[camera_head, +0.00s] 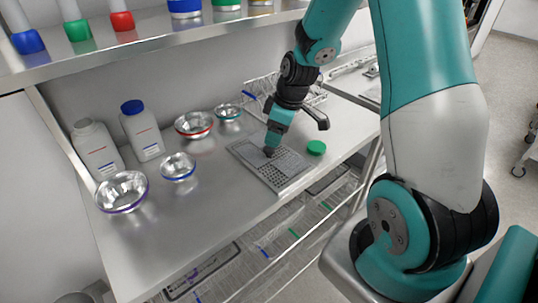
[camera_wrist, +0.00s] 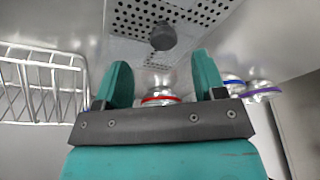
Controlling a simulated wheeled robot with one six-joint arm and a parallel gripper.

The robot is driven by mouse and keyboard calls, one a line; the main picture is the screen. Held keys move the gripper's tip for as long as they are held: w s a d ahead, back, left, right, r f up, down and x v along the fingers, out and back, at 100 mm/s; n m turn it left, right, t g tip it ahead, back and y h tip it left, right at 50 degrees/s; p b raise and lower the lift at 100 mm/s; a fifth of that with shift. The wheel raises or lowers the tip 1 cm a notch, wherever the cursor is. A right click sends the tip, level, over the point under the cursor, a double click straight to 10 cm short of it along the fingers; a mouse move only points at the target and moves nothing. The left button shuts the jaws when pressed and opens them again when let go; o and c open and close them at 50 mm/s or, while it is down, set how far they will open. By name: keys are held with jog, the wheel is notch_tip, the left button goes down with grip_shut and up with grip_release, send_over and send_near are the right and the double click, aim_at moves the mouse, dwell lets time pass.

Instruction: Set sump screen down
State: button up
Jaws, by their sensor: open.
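The sump screen (camera_head: 285,178) is a grey perforated metal plate lying flat on the steel counter, below my gripper. In the wrist view the screen (camera_wrist: 205,14) fills the top middle, with rows of dark holes and a dark round knob (camera_wrist: 163,37) standing on it. My gripper (camera_head: 269,149) is low over the plate; its open fingers also show in the wrist view (camera_wrist: 160,62). The knob appears just beyond the fingertips, between their lines, with nothing held. In the head view the gripper hides part of the plate and the knob is hard to make out.
A green round lid (camera_head: 316,147) sits right of the plate. A wire rack (camera_head: 262,85) stands behind. Metal bowls, such as the red-rimmed one (camera_head: 193,124), and two white bottles (camera_head: 97,150) are on the left. A shelf (camera_head: 150,40) overhangs the back. The front left counter is clear.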

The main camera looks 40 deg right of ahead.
aim_at(269, 148)
jog(key=shift+a+p+x, duration=0.15)
jog(key=shift+p+x, duration=0.25)
jog(key=shift+x, duration=1.15)
jog(key=shift+a+p+x, duration=0.1)
jog(key=shift+p+x, duration=0.3)
jog(key=shift+x, duration=1.15)
jog(key=shift+r, duration=0.1)
grip_shut()
jog(key=shift+r, duration=0.1)
